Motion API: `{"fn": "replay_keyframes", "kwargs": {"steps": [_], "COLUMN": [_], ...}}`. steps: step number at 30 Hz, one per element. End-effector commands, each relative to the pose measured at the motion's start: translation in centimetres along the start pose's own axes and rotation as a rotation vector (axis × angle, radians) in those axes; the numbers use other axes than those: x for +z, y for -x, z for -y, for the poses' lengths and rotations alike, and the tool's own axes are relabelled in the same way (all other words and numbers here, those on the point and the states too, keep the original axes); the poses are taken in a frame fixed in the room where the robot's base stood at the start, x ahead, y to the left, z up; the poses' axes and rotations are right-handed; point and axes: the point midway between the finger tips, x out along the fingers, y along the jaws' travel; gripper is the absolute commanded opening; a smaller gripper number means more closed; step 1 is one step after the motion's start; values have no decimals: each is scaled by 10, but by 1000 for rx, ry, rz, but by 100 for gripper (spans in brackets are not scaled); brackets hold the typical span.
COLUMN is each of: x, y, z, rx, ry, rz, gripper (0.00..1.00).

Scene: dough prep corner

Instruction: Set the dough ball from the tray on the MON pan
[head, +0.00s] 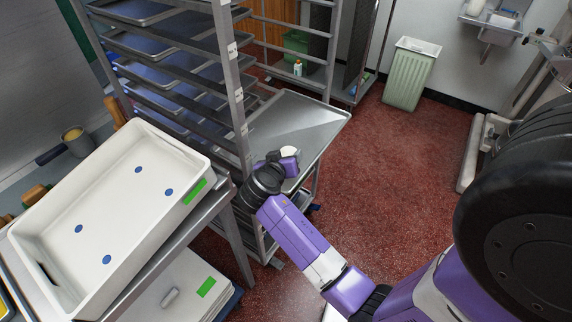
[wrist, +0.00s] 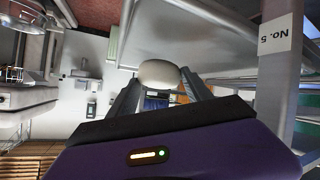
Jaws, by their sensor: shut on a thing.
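My gripper (head: 283,158) is shut on a pale, rounded dough ball (head: 289,151). In the wrist view the dough ball (wrist: 159,74) sits between the two fingertips. In the head view they overlap the near part of a bare grey pan (head: 300,118) that sticks out of the rack. I cannot tell how far above the pan the ball is. No MON label is readable. The white tray (head: 192,164) at the left has several blue dots on its floor and a green label on its side. I see no dough in it.
A metal rack (head: 229,75) with several pans stands beside the sticking-out pan. A pale green bin (head: 410,75) stands at the back. The red floor (head: 375,170) to the right is clear.

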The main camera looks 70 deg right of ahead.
Motion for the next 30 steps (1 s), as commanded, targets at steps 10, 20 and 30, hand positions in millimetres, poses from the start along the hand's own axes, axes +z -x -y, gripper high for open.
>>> {"fn": "replay_keyframes", "kwargs": {"steps": [10,20,30], "x": [31,33,34], "y": [-18,-19,-19], "z": [11,13,13], "rx": [1,0,-1], "ry": [1,0,0], "rz": [0,-1,0], "gripper": [0,0,67]}}
